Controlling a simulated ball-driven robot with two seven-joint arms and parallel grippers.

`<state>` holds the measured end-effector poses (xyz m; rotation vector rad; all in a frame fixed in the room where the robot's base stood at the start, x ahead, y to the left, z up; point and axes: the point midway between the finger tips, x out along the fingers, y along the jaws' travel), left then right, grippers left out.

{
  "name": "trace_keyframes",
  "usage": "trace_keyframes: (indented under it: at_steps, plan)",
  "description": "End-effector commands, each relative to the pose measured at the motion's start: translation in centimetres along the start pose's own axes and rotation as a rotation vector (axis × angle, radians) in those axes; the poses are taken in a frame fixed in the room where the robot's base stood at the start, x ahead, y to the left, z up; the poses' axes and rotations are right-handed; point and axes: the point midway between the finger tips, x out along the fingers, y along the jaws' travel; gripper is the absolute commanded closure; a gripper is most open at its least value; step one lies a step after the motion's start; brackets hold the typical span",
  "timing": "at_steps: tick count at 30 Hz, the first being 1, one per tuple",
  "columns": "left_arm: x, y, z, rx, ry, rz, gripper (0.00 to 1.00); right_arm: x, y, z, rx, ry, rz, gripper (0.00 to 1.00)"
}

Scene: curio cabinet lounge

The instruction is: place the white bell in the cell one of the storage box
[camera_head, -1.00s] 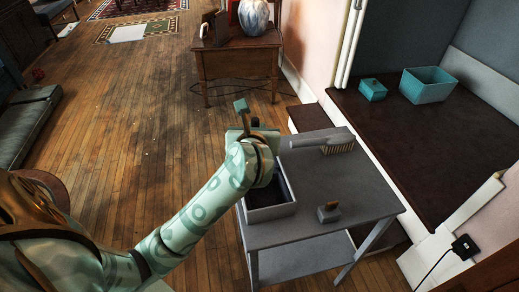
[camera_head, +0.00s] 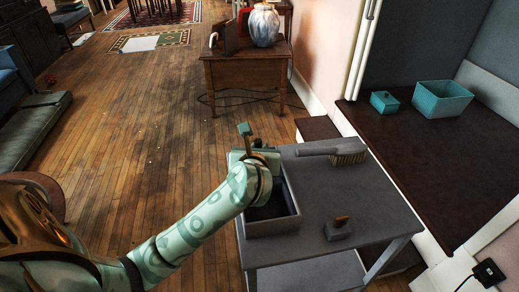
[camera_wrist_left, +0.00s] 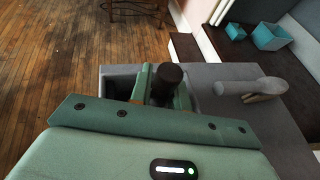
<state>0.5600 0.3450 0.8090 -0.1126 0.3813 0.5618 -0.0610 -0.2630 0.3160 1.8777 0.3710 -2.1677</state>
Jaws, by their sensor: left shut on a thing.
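The storage box (camera_head: 272,228) is a grey open box with a dark inside, standing on the left side of a small grey table. My left gripper (camera_head: 256,156) is over the far part of the box, and my arm hides much of its inside. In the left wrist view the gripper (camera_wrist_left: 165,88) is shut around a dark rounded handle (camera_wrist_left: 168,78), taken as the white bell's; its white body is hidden. I cannot tell the height above the box floor or which cell lies below. The box rim (camera_wrist_left: 118,70) also shows there. My right gripper is not in view.
A grey brush (camera_head: 330,150) lies at the table's far side. A small grey block with an orange top (camera_head: 338,229) stands right of the box. The grey tabletop (camera_head: 370,200) is otherwise clear. Teal boxes (camera_head: 441,100) stand on a dark bench at right.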

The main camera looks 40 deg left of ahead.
Motion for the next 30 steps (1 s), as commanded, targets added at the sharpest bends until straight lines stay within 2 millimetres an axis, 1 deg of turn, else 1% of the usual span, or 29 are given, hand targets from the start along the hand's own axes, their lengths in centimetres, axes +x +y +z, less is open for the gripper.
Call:
trace_keyframes:
  at_steps: [1,3,11,14,17,19,20,24,27,30]
  plan:
    - [0.1,0.0,-0.2,0.000,0.001,0.001,0.77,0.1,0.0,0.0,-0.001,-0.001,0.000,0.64]
    - [0.0,0.0,-0.1,0.000,0.001,0.000,0.60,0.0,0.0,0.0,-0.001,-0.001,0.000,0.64]
    - [0.0,0.0,0.0,0.001,0.000,0.000,0.60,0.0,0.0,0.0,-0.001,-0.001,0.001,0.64]
    - [-0.5,0.0,0.3,0.000,-0.001,-0.001,0.60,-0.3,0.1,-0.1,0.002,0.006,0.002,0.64]
    - [-2.2,-0.1,0.5,0.000,-0.001,-0.003,0.60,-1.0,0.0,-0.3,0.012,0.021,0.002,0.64]
    - [-3.9,0.0,0.7,-0.003,-0.001,-0.003,0.60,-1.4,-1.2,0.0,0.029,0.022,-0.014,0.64]
    - [-4.6,0.0,0.7,-0.002,-0.001,-0.003,0.60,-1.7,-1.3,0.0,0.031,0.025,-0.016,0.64]
    - [-8.0,0.0,0.7,-0.003,-0.001,-0.003,0.60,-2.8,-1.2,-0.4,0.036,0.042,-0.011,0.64]
    - [-9.9,0.0,0.6,-0.001,-0.001,-0.002,0.60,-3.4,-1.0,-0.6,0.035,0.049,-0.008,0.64]
    - [-11.2,0.0,0.4,0.000,0.000,-0.001,0.60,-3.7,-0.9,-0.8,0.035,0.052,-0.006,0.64]
